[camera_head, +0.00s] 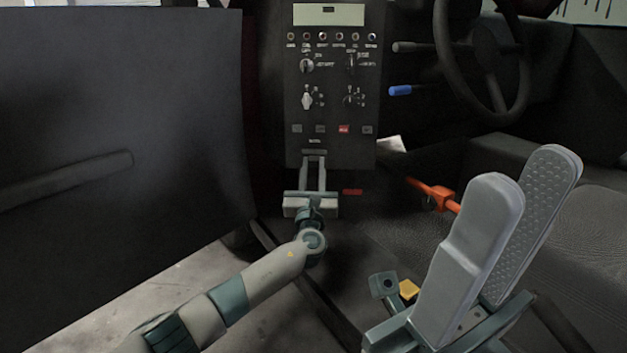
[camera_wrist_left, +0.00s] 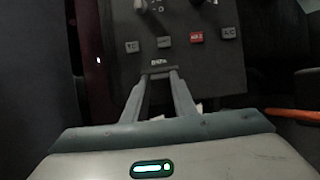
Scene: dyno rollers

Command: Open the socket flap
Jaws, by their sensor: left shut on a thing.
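The socket flap (camera_head: 314,152) is a small dark piece at the bottom of the black control panel (camera_head: 331,85), under a small white label. My left gripper (camera_head: 314,157) reaches up to it from below, and its two fingertips are closed on the flap. In the left wrist view the flap (camera_wrist_left: 159,70) shows between the fingertips, below the label. Whether the flap is tilted is too small to tell. My right gripper (camera_head: 527,173) is at the lower right, close to the head camera, with its grey finger pads apart and nothing seen between them.
The panel carries knobs, several small buttons, one of them red (camera_head: 344,129), and a display (camera_head: 328,14). A steering wheel (camera_head: 526,60) and a blue-tipped lever (camera_head: 400,90) are right of it. An orange-red lever (camera_head: 442,197) stands between the grippers. A dark door (camera_head: 120,90) fills the left.

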